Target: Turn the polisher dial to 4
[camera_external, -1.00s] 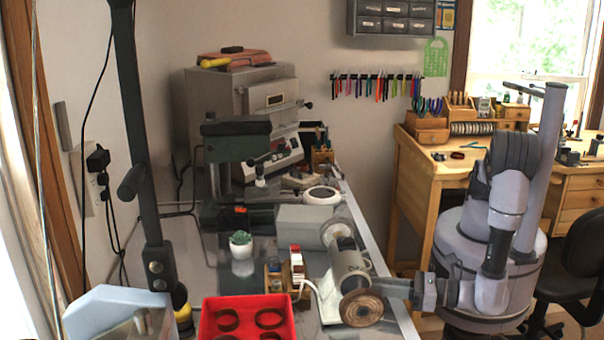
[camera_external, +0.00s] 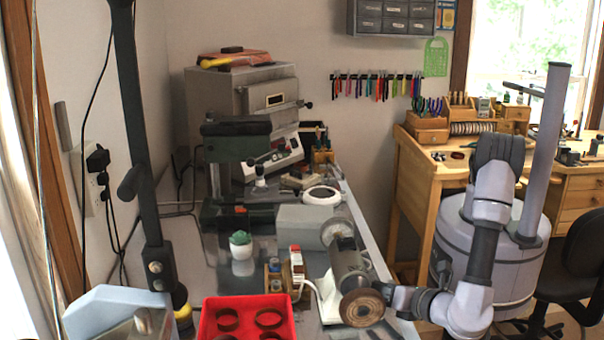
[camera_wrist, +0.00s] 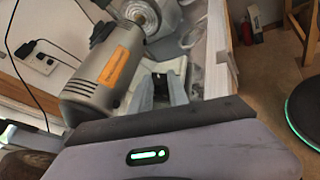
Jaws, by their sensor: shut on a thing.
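The polisher (camera_external: 351,274) stands near the bench's right edge, a grey motor with a round brown wheel (camera_external: 362,307) facing the camera. In the wrist view the motor (camera_wrist: 106,75), with an orange label, is to the left of my fingers. My gripper (camera_external: 388,298) is at the right side of the polisher's base, low down. In the wrist view its fingers (camera_wrist: 160,82) point at the pale base and are shut on the dial. The dial is hidden by the fingers, and its numbers cannot be read.
A red tray (camera_external: 247,320) with dark rings is left of the polisher. A small wooden stand (camera_external: 288,273) and a potted plant (camera_external: 241,244) are behind it. The bench edge (camera_wrist: 222,45) runs close beside my gripper, with open floor beyond.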

